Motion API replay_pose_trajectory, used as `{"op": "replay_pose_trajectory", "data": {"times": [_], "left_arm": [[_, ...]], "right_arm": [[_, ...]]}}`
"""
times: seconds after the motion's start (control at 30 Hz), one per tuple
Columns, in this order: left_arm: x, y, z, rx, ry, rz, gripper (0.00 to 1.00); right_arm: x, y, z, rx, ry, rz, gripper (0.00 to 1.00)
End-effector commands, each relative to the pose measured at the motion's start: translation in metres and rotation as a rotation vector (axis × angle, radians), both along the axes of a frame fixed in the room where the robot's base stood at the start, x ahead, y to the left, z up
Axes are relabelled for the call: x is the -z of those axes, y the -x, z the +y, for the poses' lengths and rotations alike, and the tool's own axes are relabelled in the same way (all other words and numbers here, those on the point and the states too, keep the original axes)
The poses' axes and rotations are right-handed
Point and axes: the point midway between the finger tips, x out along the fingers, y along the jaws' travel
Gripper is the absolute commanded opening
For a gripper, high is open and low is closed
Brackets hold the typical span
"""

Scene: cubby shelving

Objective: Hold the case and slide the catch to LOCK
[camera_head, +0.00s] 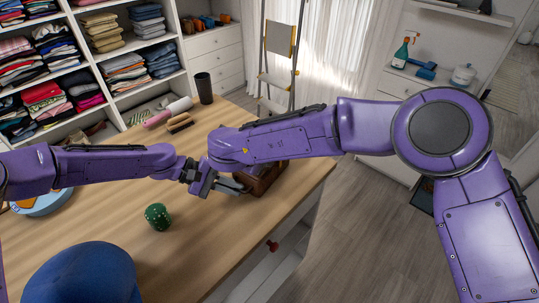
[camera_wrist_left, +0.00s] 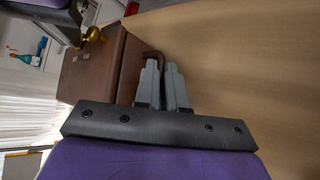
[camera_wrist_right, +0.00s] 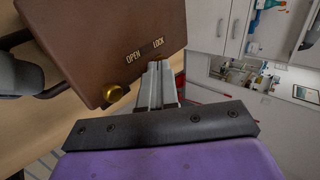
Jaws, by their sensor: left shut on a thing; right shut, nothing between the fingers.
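The brown case (camera_head: 268,178) stands on the wooden table near its right edge, partly hidden by my right arm. Its face in the right wrist view (camera_wrist_right: 100,40) carries the words OPEN and LOCK and a round brass knob (camera_wrist_right: 115,96). My left gripper (camera_head: 238,187) is shut on the case's dark handle (camera_wrist_left: 153,55), which also shows in the right wrist view (camera_wrist_right: 52,91). My right gripper (camera_wrist_right: 160,68) is shut and empty, its tips at the case face just below LOCK. A small brass bit shows by the tips; the catch is mostly hidden. The head view hides the right fingers.
A green dotted object (camera_head: 157,216) stands on the table in front of the arms. A black cup (camera_head: 203,88), a brush (camera_head: 180,123) and a pink roll (camera_head: 157,119) are at the back. A blue chair (camera_head: 85,278) is at the front left. Clothes shelves stand behind.

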Motion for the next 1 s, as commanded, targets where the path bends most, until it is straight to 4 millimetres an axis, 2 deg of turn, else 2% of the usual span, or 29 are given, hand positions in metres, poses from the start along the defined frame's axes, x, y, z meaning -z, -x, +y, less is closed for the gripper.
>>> {"op": "replay_pose_trajectory", "data": {"times": [0.3, 0.5, 0.93, 1.0], "left_arm": [[0.001, 0.0, 0.0, 0.0, -0.001, 0.001, 0.0], [0.001, 0.0, 0.0, 0.001, -0.001, 0.0, 0.0], [0.001, 0.0, 0.0, 0.001, -0.001, 0.0, 0.0], [0.0, 0.0, 0.0, 0.0, -0.001, 0.0, 0.26]], "right_arm": [[-0.044, 0.037, 0.028, -0.003, -0.001, -0.003, 0.0], [-0.062, 0.053, 0.04, -0.002, -0.001, -0.002, 0.0], [-0.066, 0.056, 0.042, -0.001, -0.001, -0.001, 0.0], [-0.066, 0.056, 0.042, -0.001, -0.001, -0.001, 0.0]]}}
